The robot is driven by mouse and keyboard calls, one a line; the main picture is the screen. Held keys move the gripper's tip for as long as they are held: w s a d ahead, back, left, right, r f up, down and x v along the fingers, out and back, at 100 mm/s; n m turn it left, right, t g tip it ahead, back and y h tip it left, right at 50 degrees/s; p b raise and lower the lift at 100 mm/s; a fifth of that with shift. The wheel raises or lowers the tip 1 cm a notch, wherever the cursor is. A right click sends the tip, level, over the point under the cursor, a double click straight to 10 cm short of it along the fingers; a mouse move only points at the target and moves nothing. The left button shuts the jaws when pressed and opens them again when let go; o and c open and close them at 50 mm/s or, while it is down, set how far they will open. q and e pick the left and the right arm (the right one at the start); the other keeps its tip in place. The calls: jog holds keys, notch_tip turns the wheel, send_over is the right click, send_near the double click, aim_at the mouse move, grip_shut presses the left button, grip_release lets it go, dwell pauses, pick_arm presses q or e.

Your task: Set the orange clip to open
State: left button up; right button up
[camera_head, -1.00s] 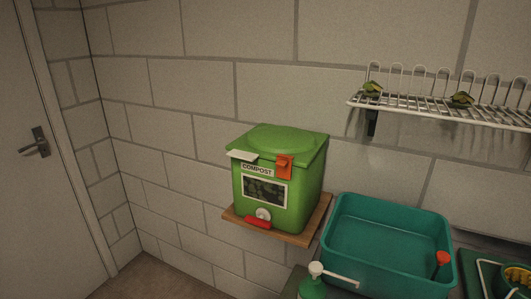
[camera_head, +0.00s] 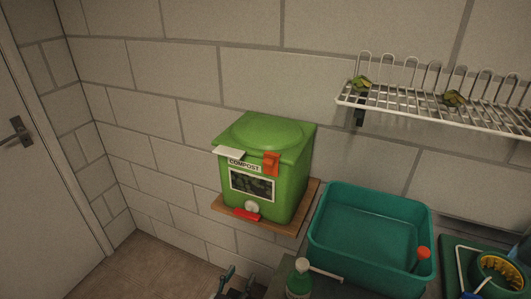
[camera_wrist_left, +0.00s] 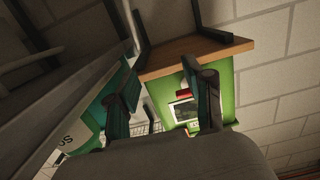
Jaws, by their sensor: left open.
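The orange clip (camera_head: 271,164) sits at the right front of the lid of the green compost bin (camera_head: 292,195) in the head view. It overlaps the lid edge and hangs down the front; whether it is latched I cannot tell. My left gripper (camera_head: 238,281) is low at the bottom edge of the head view, below and in front of the bin. In the left wrist view its open, empty fingers (camera_wrist_left: 163,98) frame the bin (camera_wrist_left: 224,85) beyond them. I cannot make out the clip there. My right gripper is not in view.
The bin stands on a wooden shelf (camera_head: 222,206) with a red tap (camera_head: 246,214) at its front. A teal basin (camera_head: 322,242) and a pump bottle (camera_head: 298,283) are to the right. A wire rack (camera_head: 440,113) hangs above right. The floor at left is clear.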

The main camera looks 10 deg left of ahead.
pick_arm(q)
notch_tip(320, 180, up, 24)
jog(key=d+t+h+p, duration=0.2)
jog(key=t, duration=0.3)
jog(key=p, duration=0.4)
send_near(265, 169)
jog(key=w+d+r, duration=0.1)
jog(key=r, duration=0.1)
jog(key=w+d+r, duration=0.1)
jog(key=w+r, duration=0.1)
jog(key=w+d+r, duration=0.1)
jog(key=w+r, duration=0.1)
jog(key=shift+d+r, duration=0.1)
jog(key=shift+r, duration=0.2)
jog(key=shift+w+d+r, duration=0.1)
jog(key=shift+w, duration=0.35)
